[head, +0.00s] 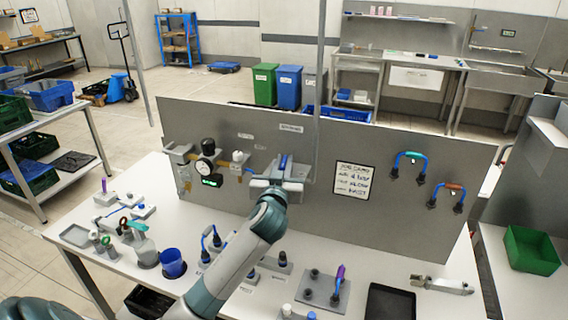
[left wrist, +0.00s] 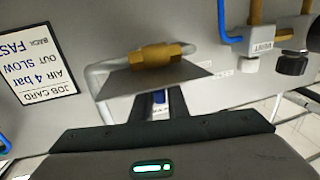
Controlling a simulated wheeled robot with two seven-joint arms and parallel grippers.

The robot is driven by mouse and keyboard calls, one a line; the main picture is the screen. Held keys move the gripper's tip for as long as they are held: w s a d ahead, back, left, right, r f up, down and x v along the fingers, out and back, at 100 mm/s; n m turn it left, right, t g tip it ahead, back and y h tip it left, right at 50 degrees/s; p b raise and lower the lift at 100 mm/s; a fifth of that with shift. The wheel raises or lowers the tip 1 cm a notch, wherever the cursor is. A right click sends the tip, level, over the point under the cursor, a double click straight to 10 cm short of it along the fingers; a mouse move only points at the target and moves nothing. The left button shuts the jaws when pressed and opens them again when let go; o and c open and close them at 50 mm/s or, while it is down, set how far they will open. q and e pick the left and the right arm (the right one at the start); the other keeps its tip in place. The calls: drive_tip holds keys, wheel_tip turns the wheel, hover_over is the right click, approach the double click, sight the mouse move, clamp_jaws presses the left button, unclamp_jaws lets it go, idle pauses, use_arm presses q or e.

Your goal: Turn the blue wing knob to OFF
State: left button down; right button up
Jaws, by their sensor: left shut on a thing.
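My left gripper (head: 283,172) is at the upright grey panel, with its arm coming up from below. It is shut on the blue wing knob (head: 284,160), which shows only as a small blue strip between grey parts. In the left wrist view a bit of the blue knob (left wrist: 160,97) shows below a brass fitting (left wrist: 155,57) and a grey plate. Most of the knob is hidden, and I cannot read its position or an OFF mark. My right gripper is not in view.
A round gauge (head: 208,147) and pipe fittings are left of the knob. A job card (head: 354,180) and two blue hoses (head: 410,158) are to the right. The white bench (head: 230,300) holds a blue cup (head: 172,263), several small fixtures and a black tray (head: 390,302).

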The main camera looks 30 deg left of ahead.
use_arm(q)
drive_tip(key=shift+m+t+h+p, duration=0.55)
drive_tip(key=shift+m+h, duration=0.55)
drive_tip(key=shift+h, duration=0.7)
drive_tip(key=c, duration=1.8)
unclamp_jaws()
